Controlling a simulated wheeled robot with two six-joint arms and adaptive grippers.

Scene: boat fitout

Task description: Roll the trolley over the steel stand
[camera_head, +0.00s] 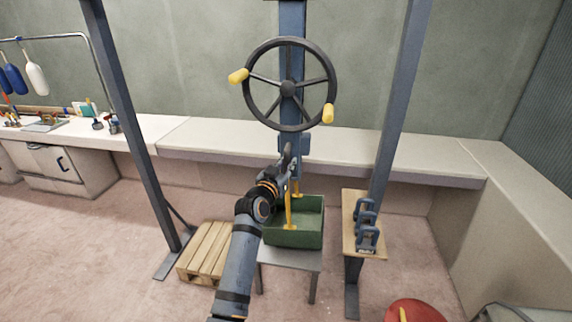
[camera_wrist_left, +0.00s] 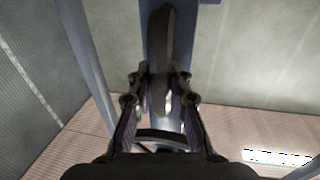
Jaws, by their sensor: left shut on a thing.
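The green crate (camera_head: 308,240) sits on a low grey stand (camera_head: 274,256), which looks like the steel stand. Yellow bars (camera_head: 289,212) rise at the crate. A blue-grey column (camera_head: 291,25) hangs above it and carries a dark handwheel (camera_head: 262,117) with two yellow knobs. I cannot make out a trolley for sure. My left gripper (camera_head: 286,165) is below the wheel, above the crate, in front of the column. The left wrist view shows its fingers (camera_wrist_left: 160,105) closed about a dark bar (camera_wrist_left: 162,45), apparently a handle. My right gripper is out of view.
Slanted blue-grey posts (camera_head: 132,125) and (camera_head: 398,100) flank the column. A wooden pallet (camera_head: 206,252) lies left of the stand. A small wooden shelf (camera_head: 351,215) with dark shackles is on the right. A red rounded thing (camera_head: 414,311) is at front right. A bench (camera_head: 330,150) runs along the wall.

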